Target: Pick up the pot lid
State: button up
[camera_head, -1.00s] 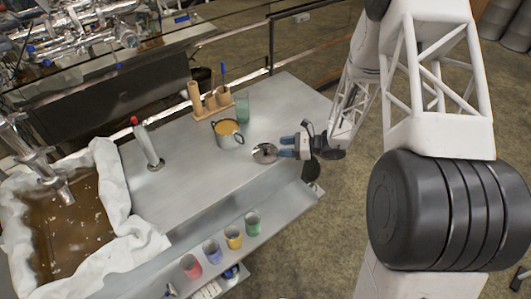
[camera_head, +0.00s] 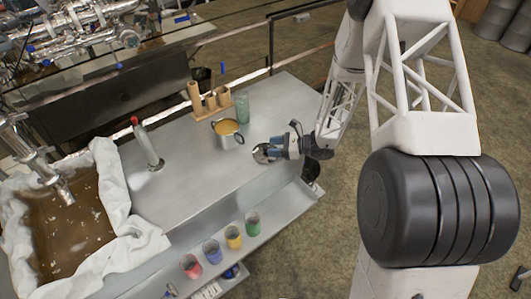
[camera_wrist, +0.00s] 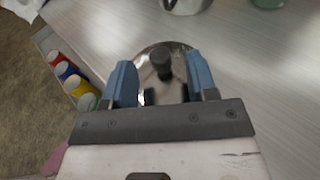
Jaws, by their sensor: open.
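The pot lid (camera_head: 261,153) is a round, shiny metal disc lying on the metal table. It shows larger in the wrist view (camera_wrist: 150,57), with a dark upright knob (camera_wrist: 161,62) at its middle. My gripper (camera_head: 272,148) is low over the table at the lid's right side. In the wrist view its two blue fingers (camera_wrist: 160,75) are apart, one on each side of the lid, with the knob between them and a gap on both sides. The near part of the lid is hidden by my gripper. The pot (camera_head: 228,134), holding amber liquid, stands uncovered behind the lid.
A wooden rack (camera_head: 211,103) and a green glass (camera_head: 242,107) stand behind the pot. Several coloured cups (camera_head: 233,237) line the lower front shelf (camera_head: 280,215). A red-topped metal cylinder (camera_head: 147,147) and a cloth-lined basin of brown liquid (camera_head: 75,215) are left. The table's middle is clear.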

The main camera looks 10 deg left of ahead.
aim_at(266, 146)
jog(key=shift+a+f, duration=0.15)
jog(key=shift+a, duration=0.7)
jog(key=shift+a+f, duration=0.15)
jog(key=shift+a, duration=0.7)
grip_shut()
jog(key=shift+r, duration=0.2)
jog(key=shift+r, duration=1.15)
jog(key=s+d+r, duration=0.1)
jog(key=s+d, duration=0.2)
jog(key=s, duration=0.4)
jog(key=s+d+r, duration=0.1)
jog(key=s+d, duration=0.2)
jog(key=s, duration=0.5)
jog(key=shift+r, duration=0.15)
